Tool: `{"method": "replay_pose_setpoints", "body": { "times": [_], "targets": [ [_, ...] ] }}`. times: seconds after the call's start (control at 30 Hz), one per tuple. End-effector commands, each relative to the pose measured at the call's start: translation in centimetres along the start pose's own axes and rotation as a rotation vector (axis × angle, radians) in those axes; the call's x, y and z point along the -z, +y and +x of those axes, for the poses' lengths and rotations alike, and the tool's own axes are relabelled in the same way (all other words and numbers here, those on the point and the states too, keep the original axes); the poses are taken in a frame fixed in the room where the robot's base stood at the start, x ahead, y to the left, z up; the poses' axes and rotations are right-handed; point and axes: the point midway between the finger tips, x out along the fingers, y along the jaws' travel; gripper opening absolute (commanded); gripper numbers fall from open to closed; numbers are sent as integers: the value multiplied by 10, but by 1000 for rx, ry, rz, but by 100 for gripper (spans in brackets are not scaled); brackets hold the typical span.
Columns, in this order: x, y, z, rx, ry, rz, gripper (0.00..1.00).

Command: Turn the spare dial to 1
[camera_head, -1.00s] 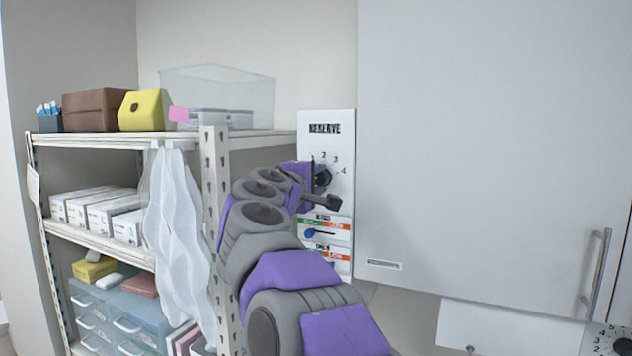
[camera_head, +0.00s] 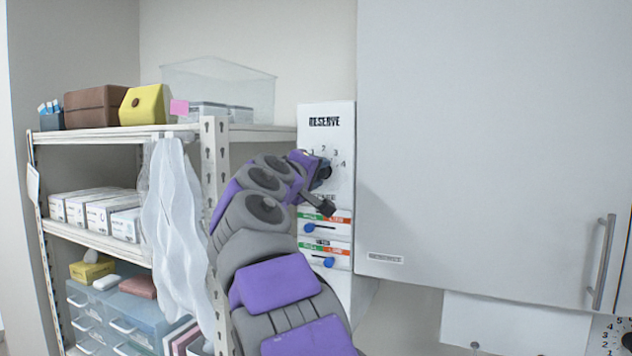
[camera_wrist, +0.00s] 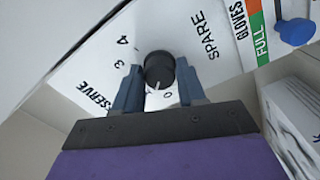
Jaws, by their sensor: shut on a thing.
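A black round dial (camera_wrist: 159,69) sits on a white wall panel (camera_head: 340,118), with a RESERVE label above its scale and a SPARE label (camera_wrist: 203,35) below it. In the head view my gripper hides most of the dial (camera_head: 322,172). My gripper (camera_wrist: 157,85) is shut on the dial, one finger on each side. The dial's white mark points toward the lower edge of the wrist view, close to a 0. The numerals 3 and 4 show beyond the left finger; 1 and 2 are hidden there but show in the head view.
Two sliders with blue knobs (camera_head: 310,228) sit just below the dial. A shelf unit (camera_head: 215,165) with boxes and a hanging plastic sheet (camera_head: 172,220) stands left of my arm. A large white cabinet (camera_head: 480,130) is close on the right. Another numbered dial shows at the lower right edge.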

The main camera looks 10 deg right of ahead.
Motion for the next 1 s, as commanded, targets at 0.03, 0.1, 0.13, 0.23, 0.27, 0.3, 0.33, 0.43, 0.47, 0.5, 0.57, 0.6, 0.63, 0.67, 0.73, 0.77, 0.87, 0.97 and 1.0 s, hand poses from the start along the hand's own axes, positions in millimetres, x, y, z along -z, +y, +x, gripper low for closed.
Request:
{"method": "replay_pose_setpoints", "body": {
  "times": [0.03,0.1,0.13,0.23,0.27,0.3,0.33,0.43,0.47,0.5,0.57,0.6,0.63,0.67,0.73,0.77,0.87,0.97,1.0],
  "targets": [
    [-2,-8,3,8,-6,31,10],
    [-2,-7,3,8,-4,74,10],
    [-2,-8,3,9,-4,89,10],
    [-1,-8,3,10,-3,135,10],
    [0,-8,3,9,-3,147,10],
    [0,-8,3,9,-2,160,10],
    [0,-8,3,10,-3,169,10],
    [0,-9,3,12,-4,190,10],
    [0,-9,3,13,-5,195,10],
    [0,-9,4,13,-6,200,10],
    [0,-8,4,13,-7,206,10],
    [0,-8,4,13,-7,209,10],
    [-1,-8,4,13,-7,210,10],
    [0,-8,3,13,-7,211,10],
    [0,-8,3,13,-7,212,10],
    [0,-8,3,13,-7,212,10],
    [0,-8,3,13,-7,212,10],
    [0,-8,3,14,-7,212,10],
    [0,-8,3,13,-7,212,42]
  ]
}}
